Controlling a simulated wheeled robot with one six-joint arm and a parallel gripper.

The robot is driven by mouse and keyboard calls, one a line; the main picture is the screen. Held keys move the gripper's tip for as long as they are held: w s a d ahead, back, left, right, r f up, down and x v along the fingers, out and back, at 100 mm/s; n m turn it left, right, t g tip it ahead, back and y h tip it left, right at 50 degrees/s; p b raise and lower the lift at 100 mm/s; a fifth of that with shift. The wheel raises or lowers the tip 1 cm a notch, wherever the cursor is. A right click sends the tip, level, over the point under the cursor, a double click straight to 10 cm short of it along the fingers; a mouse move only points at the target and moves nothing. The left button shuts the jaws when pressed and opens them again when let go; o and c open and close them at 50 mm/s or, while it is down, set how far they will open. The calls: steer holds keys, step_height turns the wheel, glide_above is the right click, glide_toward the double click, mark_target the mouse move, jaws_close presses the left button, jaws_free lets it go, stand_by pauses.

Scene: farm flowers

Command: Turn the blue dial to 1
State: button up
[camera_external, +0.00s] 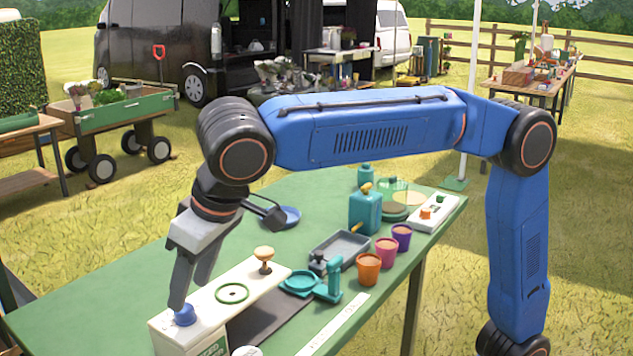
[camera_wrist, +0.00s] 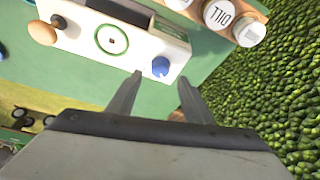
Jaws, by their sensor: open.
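The blue dial (camera_external: 185,315) sits on the near left end of a white panel box (camera_external: 212,300) on the green table. It also shows in the wrist view (camera_wrist: 160,66) on the panel's face. My gripper (camera_external: 179,295) is at the dial in the external view, with its fingers pointing down. In the wrist view my gripper (camera_wrist: 160,78) has its two fingers apart, with the dial a little beyond and between the fingertips. Nothing is held. Any numbers around the dial are too small to read.
The panel also bears a green ring (camera_external: 232,293) and a wooden knob (camera_external: 263,254). A teal dish (camera_external: 301,282), a grey tray (camera_external: 340,250) and several coloured cups stand to the right. White-lidded jars, one marked DILL (camera_wrist: 218,14), stand close to the panel.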

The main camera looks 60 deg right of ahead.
steer(key=v, duration=1.2)
steer(key=shift+s+r, duration=0.25)
steer(key=shift+r, duration=0.1)
steer(key=shift+d, duration=0.1)
steer(key=w+d+f+m, duration=0.1)
steer(key=d+f, duration=0.2)
steer(key=d, duration=1.4)
steer(key=d+f, duration=0.3)
steer(key=d, duration=1.3)
steer(key=s+d+f, duration=0.5)
steer(key=d+f, duration=0.2)
steer(key=f, duration=0.2)
steer(key=s+d+f+m, duration=0.1)
steer(key=s+d+f, duration=0.5)
steer(key=d+f, duration=0.2)
steer(key=s+d+f+m+h, duration=0.1)
steer(key=s+d+f, duration=0.4)
steer(key=d+f, duration=0.3)
steer(key=shift+s+f+t, duration=0.2)
steer(key=shift+f+t, duration=0.1)
steer(key=shift+f, duration=0.6)
